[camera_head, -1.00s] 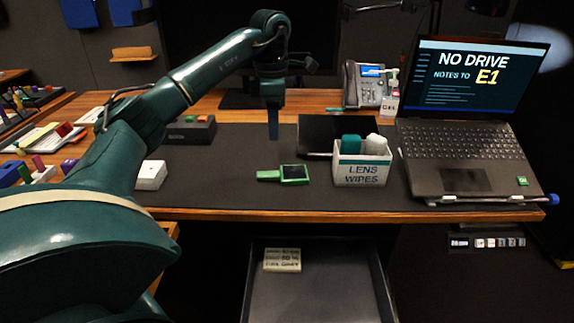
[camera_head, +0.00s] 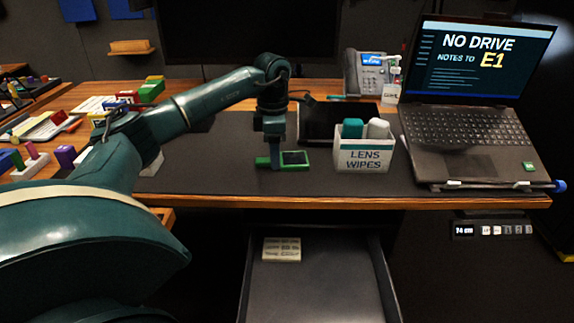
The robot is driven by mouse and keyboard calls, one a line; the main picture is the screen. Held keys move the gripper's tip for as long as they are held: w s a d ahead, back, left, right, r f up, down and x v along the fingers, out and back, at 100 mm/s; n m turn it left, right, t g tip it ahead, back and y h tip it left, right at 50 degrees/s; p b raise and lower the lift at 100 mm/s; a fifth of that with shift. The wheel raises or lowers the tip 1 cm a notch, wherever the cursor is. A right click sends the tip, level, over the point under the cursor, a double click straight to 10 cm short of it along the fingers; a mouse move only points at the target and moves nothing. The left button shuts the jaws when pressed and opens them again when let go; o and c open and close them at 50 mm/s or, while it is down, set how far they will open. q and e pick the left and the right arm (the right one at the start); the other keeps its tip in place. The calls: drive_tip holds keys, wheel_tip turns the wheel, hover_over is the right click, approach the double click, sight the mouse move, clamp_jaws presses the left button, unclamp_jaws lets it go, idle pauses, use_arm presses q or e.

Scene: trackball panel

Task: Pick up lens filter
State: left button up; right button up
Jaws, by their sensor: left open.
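The lens filter appears to be the small green-framed piece with a dark pane (camera_head: 294,158), lying flat on the dark desk mat, with a green tab at its left. My left gripper (camera_head: 275,160) points straight down at the left part of this green piece, over or at its tab. The gripper is open. The fingers hide part of the tab, and I cannot tell whether they touch it. My right gripper is not in view.
A white LENS WIPES box (camera_head: 364,160) with bottles stands just right of the green piece. A black tablet-like slab (camera_head: 318,122) lies behind it. An open laptop (camera_head: 468,130) is at the right. An open drawer (camera_head: 325,290) with a note (camera_head: 282,249) is below the desk edge.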

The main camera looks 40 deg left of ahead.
use_arm(q)
drive_tip(key=shift+f, duration=0.5)
drive_tip(key=shift+c, duration=0.4)
drive_tip(key=c, duration=1)
drive_tip(key=shift+r, duration=0.1)
